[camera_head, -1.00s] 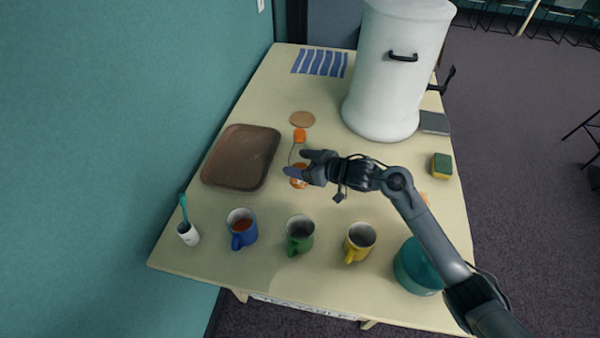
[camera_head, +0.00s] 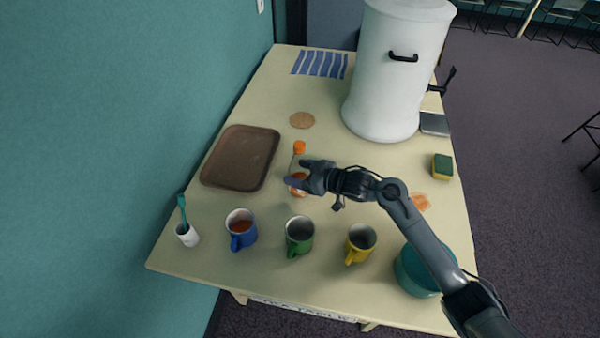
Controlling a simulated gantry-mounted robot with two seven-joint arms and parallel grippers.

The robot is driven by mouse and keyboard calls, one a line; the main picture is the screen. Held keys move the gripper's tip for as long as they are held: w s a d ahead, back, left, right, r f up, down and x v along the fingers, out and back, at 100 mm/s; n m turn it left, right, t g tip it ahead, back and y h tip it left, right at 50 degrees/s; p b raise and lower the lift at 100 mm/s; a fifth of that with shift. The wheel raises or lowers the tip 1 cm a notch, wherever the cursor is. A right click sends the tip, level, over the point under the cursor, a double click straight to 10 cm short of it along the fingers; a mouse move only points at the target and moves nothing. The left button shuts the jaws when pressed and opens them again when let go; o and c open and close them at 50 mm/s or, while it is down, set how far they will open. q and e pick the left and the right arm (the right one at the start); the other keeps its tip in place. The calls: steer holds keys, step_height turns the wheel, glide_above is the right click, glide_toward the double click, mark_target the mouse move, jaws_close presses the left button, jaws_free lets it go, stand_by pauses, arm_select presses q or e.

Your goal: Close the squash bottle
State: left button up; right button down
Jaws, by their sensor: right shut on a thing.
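The squash bottle (camera_head: 297,162) is clear with an orange top (camera_head: 299,147) and orange contents low down. It is at the middle of the table, right of the brown tray. My right gripper (camera_head: 297,173) comes in from the right and is shut on the bottle's body, below the orange top. Its fingers hide part of the bottle. I cannot tell whether the orange top is open or closed, or whether the bottle's base touches the table. My left gripper is not in view.
A blue mug (camera_head: 241,228), green mug (camera_head: 300,236) and yellow mug (camera_head: 360,242) stand in front. The tray (camera_head: 238,160) is left and a large white container (camera_head: 395,85) behind. A teal pot (camera_head: 417,272), a sponge (camera_head: 442,167) and an orange patch (camera_head: 419,202) are right.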

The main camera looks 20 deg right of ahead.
steer(key=shift+f, duration=0.15)
steer(key=shift+c, duration=0.3)
jaws_free()
steer(key=shift+s+d+r, duration=0.1)
steer(key=shift+s+r, duration=0.05)
steer(key=shift+r, duration=0.1)
steer(key=p+v, duration=0.1)
steer(key=v, duration=1)
steer(key=shift+s+d+p, duration=0.2)
steer(key=shift+s+p, duration=0.05)
steer(key=shift+p, duration=0.1)
steer(key=shift+r, duration=0.1)
